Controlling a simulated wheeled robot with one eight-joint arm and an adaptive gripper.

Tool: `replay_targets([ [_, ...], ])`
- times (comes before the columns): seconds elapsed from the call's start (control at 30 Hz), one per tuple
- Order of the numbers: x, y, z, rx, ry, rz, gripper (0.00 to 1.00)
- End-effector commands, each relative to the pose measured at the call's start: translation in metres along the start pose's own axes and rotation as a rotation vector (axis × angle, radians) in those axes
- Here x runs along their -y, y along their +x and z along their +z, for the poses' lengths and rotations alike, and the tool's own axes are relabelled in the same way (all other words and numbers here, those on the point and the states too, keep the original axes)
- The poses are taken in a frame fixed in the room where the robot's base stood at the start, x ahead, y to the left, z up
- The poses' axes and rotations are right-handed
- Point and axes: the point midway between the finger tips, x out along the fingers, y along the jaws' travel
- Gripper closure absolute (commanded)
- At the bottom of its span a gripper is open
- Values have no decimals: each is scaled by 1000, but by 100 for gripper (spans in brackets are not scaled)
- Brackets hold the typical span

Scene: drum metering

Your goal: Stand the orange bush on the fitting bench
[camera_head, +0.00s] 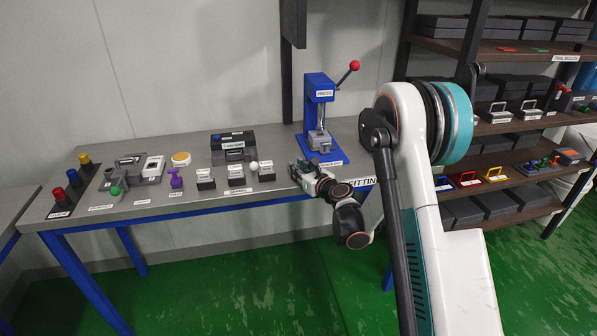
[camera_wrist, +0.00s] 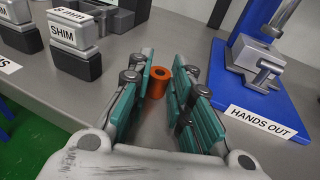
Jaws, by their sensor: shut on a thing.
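The orange bush (camera_wrist: 156,84) is a short hollow cylinder with its open end facing up, seen in the wrist view between the tips of my green-padded fingers. My gripper (camera_wrist: 164,72) is shut on it. The bush looks roughly upright, low over the grey top of the fitting bench (camera_wrist: 130,45); I cannot tell whether it touches the bench. In the head view my gripper (camera_head: 298,174) is at the front edge of the bench (camera_head: 290,150), left of the blue press, and the bush is hidden there.
The blue press (camera_head: 319,120) with a red-knobbed lever stands close right of my gripper; its "HANDS OUT" base (camera_wrist: 255,105) is near my right finger. Shim blocks (camera_wrist: 75,45) stand to the left. Purple and coloured parts lie further left. Bare bench top lies between shims and press.

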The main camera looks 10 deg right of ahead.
Motion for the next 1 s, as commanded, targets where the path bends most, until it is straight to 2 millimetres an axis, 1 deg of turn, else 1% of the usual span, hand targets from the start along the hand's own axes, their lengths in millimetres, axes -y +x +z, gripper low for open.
replay_targets([
  [0.23,0,0,-1,0,0,0,100],
  [0.27,0,0,-1,0,0,0,74],
  [0.3,0,0,0,0,0,0,65],
  [0.33,0,0,0,0,0,0,61],
  [0.73,0,-2,2,0,0,0,61],
  [0.87,1,-19,3,0,0,-2,61],
  [1.0,1,-48,4,0,0,-2,61],
])
